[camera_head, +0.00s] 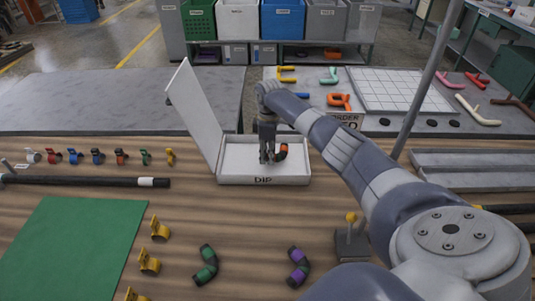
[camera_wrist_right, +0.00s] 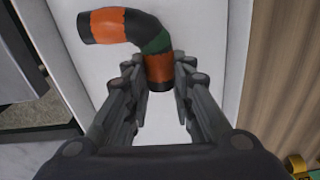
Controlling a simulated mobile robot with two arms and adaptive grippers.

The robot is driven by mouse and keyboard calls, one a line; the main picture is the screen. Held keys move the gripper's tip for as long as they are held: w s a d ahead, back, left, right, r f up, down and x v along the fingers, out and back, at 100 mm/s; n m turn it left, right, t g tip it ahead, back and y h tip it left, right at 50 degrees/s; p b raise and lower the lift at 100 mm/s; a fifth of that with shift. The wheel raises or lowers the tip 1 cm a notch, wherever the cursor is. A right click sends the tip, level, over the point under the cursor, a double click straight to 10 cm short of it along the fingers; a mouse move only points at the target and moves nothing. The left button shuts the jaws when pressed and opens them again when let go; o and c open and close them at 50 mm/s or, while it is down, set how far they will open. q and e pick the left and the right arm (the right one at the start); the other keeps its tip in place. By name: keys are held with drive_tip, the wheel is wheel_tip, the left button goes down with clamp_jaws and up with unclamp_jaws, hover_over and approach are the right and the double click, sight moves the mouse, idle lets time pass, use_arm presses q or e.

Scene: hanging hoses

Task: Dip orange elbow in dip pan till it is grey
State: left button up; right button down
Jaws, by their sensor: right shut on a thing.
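The orange elbow (camera_head: 283,150) is a bent hose piece with dark ends, and it is in or just over the white dip pan (camera_head: 233,177) labelled DIP. I cannot tell whether the elbow touches the pan floor. My left gripper is not in view.
The pan's white lid (camera_head: 192,112) stands open at its left. A green elbow (camera_head: 206,265) and a purple elbow (camera_head: 299,267) lie on the wooden table in front. A green mat (camera_head: 70,250) and yellow clips (camera_head: 149,262) are at the left. A grey pole (camera_head: 430,80) rises at the right.

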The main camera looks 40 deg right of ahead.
drive_tip(key=shift+w+a+f+b, duration=0.1)
drive_tip(key=shift+w+a+b, duration=0.45)
drive_tip(key=shift+w+a, duration=0.35)
drive_tip(key=shift+w+a+b, duration=0.55)
drive_tip(key=shift+w+a, duration=0.15)
drive_tip(key=shift+a, duration=0.35)
drive_tip(key=w+a+b, duration=0.2)
drive_tip(key=a+b, duration=0.1)
drive_tip(key=shift+w+f, duration=0.1)
drive_tip(key=shift+w, duration=0.15)
drive_tip(key=shift+w+a+b, duration=0.35)
drive_tip(key=shift+a+b, duration=0.1)
drive_tip(key=shift+r, duration=0.2)
